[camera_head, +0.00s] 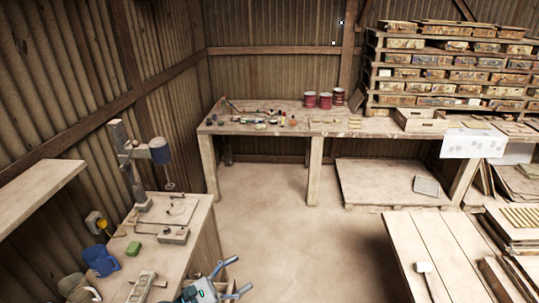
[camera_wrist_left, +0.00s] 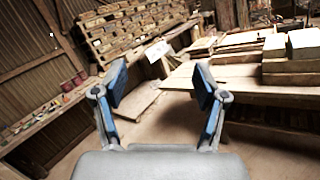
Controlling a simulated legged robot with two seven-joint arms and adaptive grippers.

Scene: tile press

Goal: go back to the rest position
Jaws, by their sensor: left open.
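My left gripper (camera_head: 235,277) shows at the bottom of the head view, beside the right side of the near left bench (camera_head: 196,228). Its two blue-grey fingers are spread apart. In the left wrist view the left gripper (camera_wrist_left: 160,85) is open, with nothing between its fingers; the far bench and stacked shelves show beyond them. My right gripper is in neither view.
A long bench (camera_head: 265,129) runs along the back. A plank table (camera_head: 440,240) is at right. The middle floor (camera_head: 300,235) is clear.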

